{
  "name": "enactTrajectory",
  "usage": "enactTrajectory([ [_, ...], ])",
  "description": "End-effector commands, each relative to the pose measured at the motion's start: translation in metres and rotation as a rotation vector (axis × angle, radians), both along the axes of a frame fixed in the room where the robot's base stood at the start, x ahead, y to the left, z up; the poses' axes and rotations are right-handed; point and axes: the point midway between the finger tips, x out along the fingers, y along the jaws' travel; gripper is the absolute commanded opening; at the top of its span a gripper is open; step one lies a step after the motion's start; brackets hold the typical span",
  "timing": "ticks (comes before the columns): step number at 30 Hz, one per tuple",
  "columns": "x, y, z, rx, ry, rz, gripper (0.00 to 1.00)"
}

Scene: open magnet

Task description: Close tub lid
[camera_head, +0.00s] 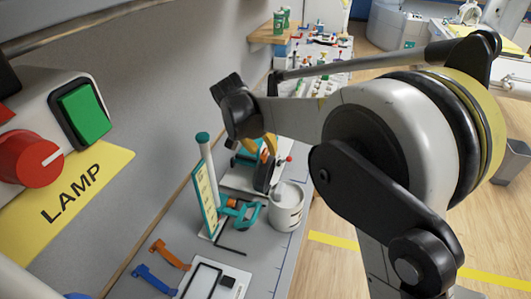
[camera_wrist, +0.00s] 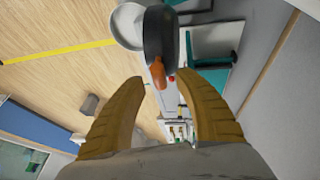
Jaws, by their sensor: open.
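A white round tub (camera_head: 286,210) stands on the grey bench near its right edge. Its pale round top faces up, and I cannot make out a separate lid. My gripper (camera_head: 260,147) is above the bench, up and to the left of the tub in the head view. A dark tool with an orange tip (camera_wrist: 158,40) lies beyond the fingertips, beside the tub.
A teal-and-white upright stand (camera_head: 206,190) is left of the tub, with a teal clamp (camera_head: 243,212) between them. Orange (camera_head: 169,254) and blue (camera_head: 154,278) brackets lie nearer. A wall panel with a green button (camera_head: 84,115) is at left. Wooden floor (camera_head: 335,215) is open right of the bench.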

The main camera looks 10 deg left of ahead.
Motion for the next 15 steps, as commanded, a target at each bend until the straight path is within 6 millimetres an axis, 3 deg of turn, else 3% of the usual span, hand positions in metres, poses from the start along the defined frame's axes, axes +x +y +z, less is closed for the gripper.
enactTrajectory([
  [6, 0.008, -0.005, -0.021, 0.0, 0.0, 0.0, 0.39],
  [15, 0.009, -0.006, -0.023, 0.0, 0.0, 0.0, 0.39],
])
